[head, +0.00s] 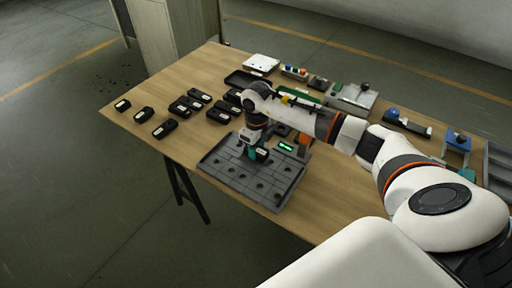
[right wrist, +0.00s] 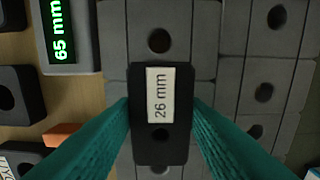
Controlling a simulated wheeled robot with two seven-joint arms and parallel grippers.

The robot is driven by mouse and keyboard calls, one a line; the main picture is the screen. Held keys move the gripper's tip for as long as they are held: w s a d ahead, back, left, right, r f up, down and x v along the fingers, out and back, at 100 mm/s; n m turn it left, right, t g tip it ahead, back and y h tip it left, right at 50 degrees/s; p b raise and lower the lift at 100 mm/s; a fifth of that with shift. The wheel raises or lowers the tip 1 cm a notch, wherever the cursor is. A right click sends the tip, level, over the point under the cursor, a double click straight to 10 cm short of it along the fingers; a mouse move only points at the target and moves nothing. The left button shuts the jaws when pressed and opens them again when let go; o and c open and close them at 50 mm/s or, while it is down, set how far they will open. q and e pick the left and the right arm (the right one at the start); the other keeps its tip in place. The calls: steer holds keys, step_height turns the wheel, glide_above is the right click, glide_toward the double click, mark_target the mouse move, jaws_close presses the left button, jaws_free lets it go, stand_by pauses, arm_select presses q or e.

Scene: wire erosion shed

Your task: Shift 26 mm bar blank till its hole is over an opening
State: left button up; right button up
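The 26 mm bar blank (right wrist: 160,150) is a black bar with a white "26 mm" label; in the right wrist view it lies over a grey slotted plate (right wrist: 204,20). Its dark hole shows near its lower end. The plate, also in the head view (head: 273,204), has several round openings. One opening (right wrist: 159,40) shows uncovered just above the bar; another shows partly at its lower end. My right gripper (right wrist: 161,112) has its teal fingers against both long sides of the bar. In the head view the right gripper (head: 258,154) is over the plate. My left gripper is out of view.
A green-lit display (right wrist: 58,30) reading 65 mm stands beside the plate. Several black labelled blanks (head: 165,128) lie on the wooden table (head: 330,205) left of the plate. Trays and tools line the table's far right side.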

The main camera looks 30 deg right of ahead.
mark_target(257, 149)
steer(key=o, duration=0.4)
steer(key=shift+s+d, duration=0.1)
step_height(257, 149, up, 12)
steer(key=shift+b, duration=0.4)
stand_by(0.4)
